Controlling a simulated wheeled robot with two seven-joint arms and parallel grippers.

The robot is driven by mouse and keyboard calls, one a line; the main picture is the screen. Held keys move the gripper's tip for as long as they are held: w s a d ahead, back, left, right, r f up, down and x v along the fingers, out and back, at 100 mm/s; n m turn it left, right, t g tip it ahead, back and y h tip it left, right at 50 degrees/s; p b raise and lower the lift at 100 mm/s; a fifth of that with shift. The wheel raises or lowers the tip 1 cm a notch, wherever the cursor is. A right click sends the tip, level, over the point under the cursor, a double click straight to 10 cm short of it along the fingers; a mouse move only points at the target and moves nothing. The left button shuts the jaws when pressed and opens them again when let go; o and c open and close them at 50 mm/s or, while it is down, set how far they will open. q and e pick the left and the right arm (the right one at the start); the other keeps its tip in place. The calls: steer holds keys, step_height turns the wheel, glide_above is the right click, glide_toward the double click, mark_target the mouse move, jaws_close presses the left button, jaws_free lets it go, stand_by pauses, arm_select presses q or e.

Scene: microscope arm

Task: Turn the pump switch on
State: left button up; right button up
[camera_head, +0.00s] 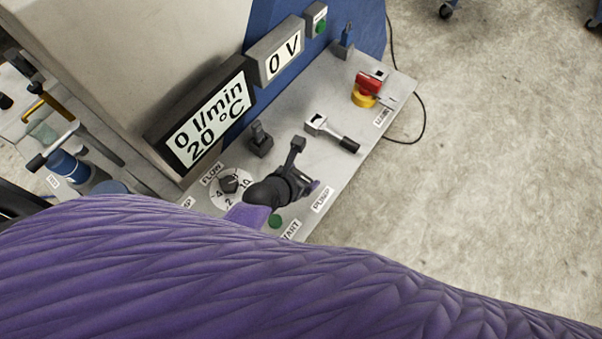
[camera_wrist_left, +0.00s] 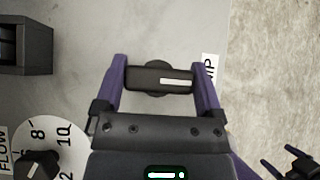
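The pump switch is a dark bar-shaped handle with a white stripe (camera_wrist_left: 160,79), near the cut-off PUMP label in the left wrist view. My left gripper (camera_wrist_left: 160,76) has its two purple fingers against the two ends of this handle, with no clear gap on either side. In the head view my left gripper (camera_head: 290,187) is over the panel beside the PUMP label (camera_head: 322,199); it hides the switch there. My right gripper cannot be made out in the head view.
The flow dial (camera_head: 229,183) and a green start button (camera_head: 275,221) are close to my left gripper. A white lever with a black handle (camera_head: 333,134) and a red-yellow stop switch (camera_head: 366,90) stand farther along the panel. Displays (camera_head: 207,120) read 0 l/min, 20 °C and 0 V.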

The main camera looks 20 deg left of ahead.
arm_select(q)
steer(key=shift+c, duration=1.2)
steer(key=shift+m+h, duration=0.3)
steer(key=m+g+h+b, duration=0.1)
steer(key=m+h, duration=0.1)
steer(key=m, duration=0.1)
steer(key=shift+f+b, duration=0.1)
steer(key=shift+b, duration=0.25)
steer(key=m+g+h+b, duration=0.1)
steer(key=m+g+h, duration=0.1)
steer(key=m, duration=0.2)
steer(key=shift+g+b, duration=0.35)
steer(key=shift+g, duration=0.05)
steer(key=m+g+h+b, duration=0.1)
steer(key=m+g, duration=0.2)
steer(key=m, duration=0.2)
steer(key=shift+g+b, duration=0.3)
steer(key=m+g+b, duration=0.2)
steer(key=m+g, duration=0.1)
steer(key=m, duration=0.2)
steer(key=shift+g, duration=0.4)
steer(key=shift+s+m, duration=0.1)
steer(key=shift+m, duration=0.2)
